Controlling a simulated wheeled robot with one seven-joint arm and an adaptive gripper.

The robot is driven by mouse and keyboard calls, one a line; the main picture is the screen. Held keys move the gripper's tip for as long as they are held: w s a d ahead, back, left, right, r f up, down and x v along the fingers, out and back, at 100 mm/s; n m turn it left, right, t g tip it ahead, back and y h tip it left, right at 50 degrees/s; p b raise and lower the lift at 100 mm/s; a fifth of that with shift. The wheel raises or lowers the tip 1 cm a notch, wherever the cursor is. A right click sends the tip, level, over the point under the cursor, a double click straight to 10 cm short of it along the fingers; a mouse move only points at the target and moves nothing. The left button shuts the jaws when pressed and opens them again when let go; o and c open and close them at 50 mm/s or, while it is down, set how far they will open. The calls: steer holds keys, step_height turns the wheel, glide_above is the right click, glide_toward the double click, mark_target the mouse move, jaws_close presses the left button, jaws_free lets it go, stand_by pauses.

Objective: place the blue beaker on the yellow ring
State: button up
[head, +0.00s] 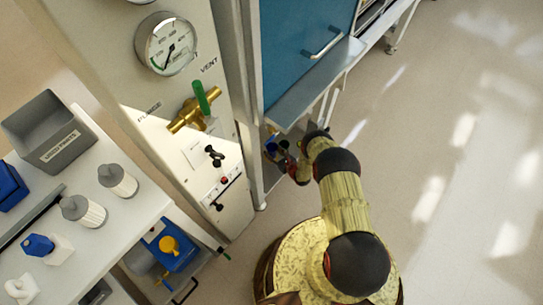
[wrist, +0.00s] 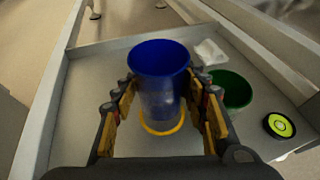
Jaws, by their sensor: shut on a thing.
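The blue beaker (wrist: 160,60) stands between the fingers of my gripper (wrist: 160,95) in the wrist view, its open rim facing the camera. The fingers press on it from left and right, so the gripper is shut on it. The yellow ring (wrist: 162,132) shows as an arc around the beaker's lower end; its far side is hidden or blurred behind the beaker's see-through wall. I cannot tell whether the beaker's base touches the surface or hangs just above it. In the head view the beaker (head: 270,146) is small and partly hidden beside my gripper (head: 284,152).
Right of the beaker are a green round container (wrist: 232,90), a white crumpled wipe (wrist: 210,52) and a black disc with a yellow-green centre (wrist: 281,126). The grey tray surface (wrist: 85,85) has a raised left edge. A gauge-and-valve panel (head: 180,90) stands left of my arm.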

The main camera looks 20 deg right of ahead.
mark_target(272, 154)
steer(key=shift+w+a+f, duration=0.1)
steer(key=shift+w+f, duration=0.3)
steer(key=shift+f, duration=0.1)
steer(key=shift+w+f+b, duration=0.1)
steer(key=shift+f+b, duration=0.85)
steer(key=shift+f, duration=0.55)
steer(key=shift+f, duration=0.15)
steer(key=o, duration=0.7)
steer(key=shift+c, duration=0.2)
